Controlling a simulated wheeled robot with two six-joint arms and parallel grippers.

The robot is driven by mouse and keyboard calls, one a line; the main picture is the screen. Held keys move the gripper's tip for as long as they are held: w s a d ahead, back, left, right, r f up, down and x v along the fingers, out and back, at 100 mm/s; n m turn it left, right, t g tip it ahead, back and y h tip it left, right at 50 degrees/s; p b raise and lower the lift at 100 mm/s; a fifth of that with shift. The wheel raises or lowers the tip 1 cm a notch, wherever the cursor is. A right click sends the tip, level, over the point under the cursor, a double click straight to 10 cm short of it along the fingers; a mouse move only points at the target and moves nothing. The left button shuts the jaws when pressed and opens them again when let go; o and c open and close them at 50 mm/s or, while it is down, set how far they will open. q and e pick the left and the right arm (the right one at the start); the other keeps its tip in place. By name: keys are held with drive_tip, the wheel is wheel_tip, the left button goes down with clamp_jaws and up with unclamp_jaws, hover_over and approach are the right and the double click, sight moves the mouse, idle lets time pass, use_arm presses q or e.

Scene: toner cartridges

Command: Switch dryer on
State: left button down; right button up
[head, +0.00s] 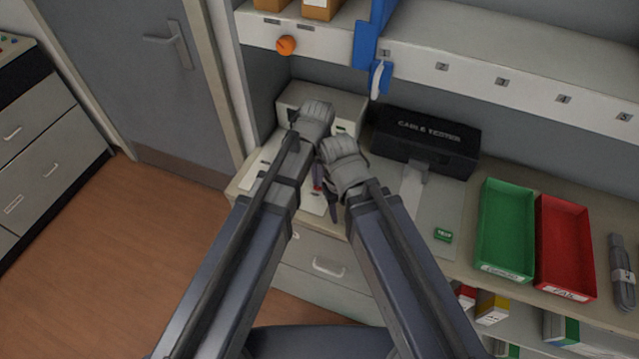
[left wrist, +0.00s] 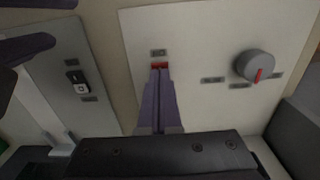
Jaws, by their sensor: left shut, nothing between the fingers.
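A pale control panel (left wrist: 210,105), its device mostly hidden by my arms, lies under my grippers. In the left wrist view it carries a red switch (left wrist: 159,66) below a small label and a round grey knob (left wrist: 254,66) with a red pointer. My left gripper (head: 318,182) is shut and empty. Its fingertips (left wrist: 160,73) are right at the red switch and cover part of it; I cannot tell whether they press it. My right gripper (head: 333,208) is close beside the left one; its fingers are too dark and partly hidden to judge.
A grey plate with a black rocker switch (left wrist: 77,77) is beside the panel. A black cable tester (head: 428,140), green tray (head: 507,268) and red tray (head: 566,288) stand to the right. An orange knob (head: 286,45) and blue bracket (head: 368,40) are on the shelf edge above.

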use_arm(q)
drive_tip(key=shift+f+b, duration=0.7)
drive_tip(key=shift+f, duration=0.05)
use_arm(e)
drive_tip(key=shift+f, duration=0.75)
use_arm(q)
drive_tip(key=shift+r, duration=0.1)
use_arm(e)
drive_tip(key=shift+r, duration=0.1)
use_arm(q)
wheel_tip(320, 180, up, 7)
drive_tip(key=p, duration=0.7)
use_arm(e)
wheel_tip(320, 180, up, 7)
use_arm(q)
drive_tip(key=s+a+r+p, duration=0.2)
drive_tip(key=s, duration=0.3)
drive_tip(key=s+a+r+y+p, duration=0.1)
drive_tip(key=s+a, duration=0.2)
drive_tip(key=s, duration=0.2)
drive_tip(key=shift+s+a+r+n+p, duration=0.3)
drive_tip(key=shift+s+r+p, duration=0.05)
drive_tip(key=shift+s+p, duration=0.05)
use_arm(e)
wheel_tip(320, 180, up, 4)
drive_tip(key=shift+f, duration=0.2)
